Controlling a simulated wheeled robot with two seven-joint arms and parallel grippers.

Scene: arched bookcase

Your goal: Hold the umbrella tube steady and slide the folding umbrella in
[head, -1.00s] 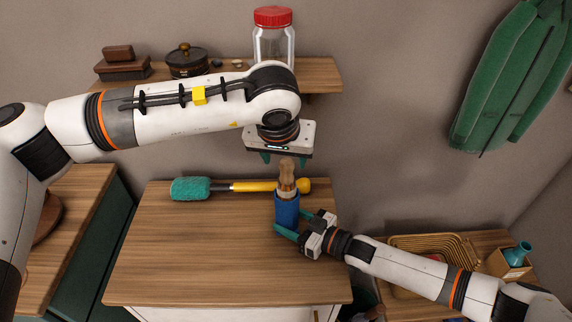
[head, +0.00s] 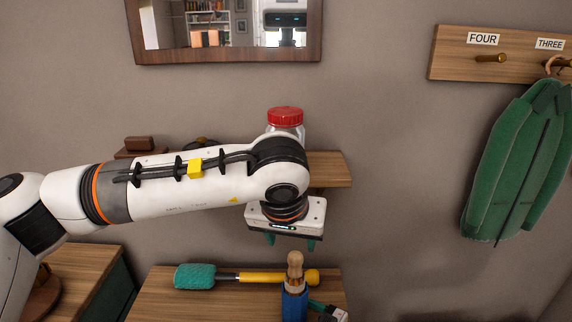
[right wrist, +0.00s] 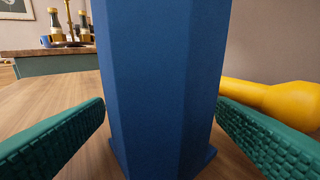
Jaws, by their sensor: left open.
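The blue umbrella tube (head: 294,307) stands upright on the wooden cabinet top, cut off by the lower picture edge. The folding umbrella's wooden handle (head: 295,267) sticks up from its mouth; how deep the umbrella sits is hidden. My left gripper (head: 291,243) hangs just above the handle, open and empty, pointing down. My right gripper (right wrist: 161,103) has its teal fingers on either side of the tube, which fills the middle of the right wrist view (right wrist: 160,80). Whether the fingers press on it cannot be told. In the head view only a bit of this gripper shows.
A yellow-handled duster (head: 255,278) with a teal head lies behind the tube; its yellow end also shows in the right wrist view (right wrist: 270,100). A red-lidded jar (head: 285,117) stands on the wall shelf (head: 333,168) behind my left arm. A green garment (head: 517,165) hangs at right.

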